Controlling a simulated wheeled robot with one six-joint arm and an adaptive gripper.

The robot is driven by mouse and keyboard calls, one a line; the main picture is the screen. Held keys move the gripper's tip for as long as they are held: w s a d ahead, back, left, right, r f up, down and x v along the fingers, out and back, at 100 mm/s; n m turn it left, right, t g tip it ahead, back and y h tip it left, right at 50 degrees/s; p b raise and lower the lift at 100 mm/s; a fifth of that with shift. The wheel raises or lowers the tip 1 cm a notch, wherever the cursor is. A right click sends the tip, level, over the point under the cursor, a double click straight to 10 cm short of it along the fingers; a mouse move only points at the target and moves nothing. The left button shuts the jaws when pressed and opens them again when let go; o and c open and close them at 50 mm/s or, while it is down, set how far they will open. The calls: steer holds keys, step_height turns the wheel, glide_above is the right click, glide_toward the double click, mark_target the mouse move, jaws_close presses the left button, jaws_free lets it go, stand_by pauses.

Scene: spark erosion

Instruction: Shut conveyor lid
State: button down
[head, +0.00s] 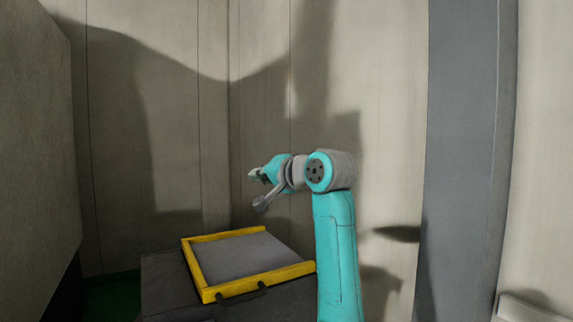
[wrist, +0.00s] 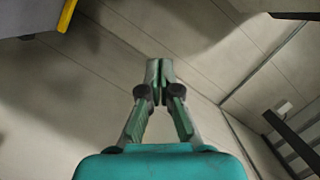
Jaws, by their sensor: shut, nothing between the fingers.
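The conveyor lid (head: 245,256), a grey panel with a yellow frame, is at the lower middle of the head view, on top of a dark box (head: 165,285). It looks nearly flat; I cannot tell whether it is fully down. A dark handle (head: 242,294) is at its front edge. My gripper (head: 256,190) is above the lid, apart from it and touching nothing. In the wrist view my gripper (wrist: 159,72) has its fingertips together, with nothing between them. A piece of yellow edge (wrist: 67,15) shows at the top left there.
Pale panelled walls (head: 180,130) stand behind the box. A grey upright post (head: 460,160) is at the right. A large dark grey surface (head: 35,150) rises at the left. The space above the lid is free apart from my arm.

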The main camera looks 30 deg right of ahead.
mark_target(199, 282)
steer(key=a+f+n+h, duration=0.1)
steer(key=a+f+n, duration=0.1)
steer(key=a+f, duration=0.3)
steer(key=a+f+n+h, duration=0.1)
steer(key=a+f+n, duration=0.2)
steer(key=a+f, duration=0.2)
steer(key=a+f+n+h, duration=0.1)
steer(key=a+f+n, duration=0.2)
steer(key=f, duration=0.7)
steer(key=shift+s+a+f+g, duration=0.15)
steer(key=shift+a+f, duration=0.05)
steer(key=shift+a, duration=0.35)
steer(key=shift+s+a+f+g, duration=0.1)
steer(key=shift+a+f+g, duration=0.05)
steer(key=shift+a, duration=0.35)
steer(key=shift+a+f+n, duration=0.1)
steer(key=shift+f+n, duration=0.2)
steer(key=shift+f, duration=0.65)
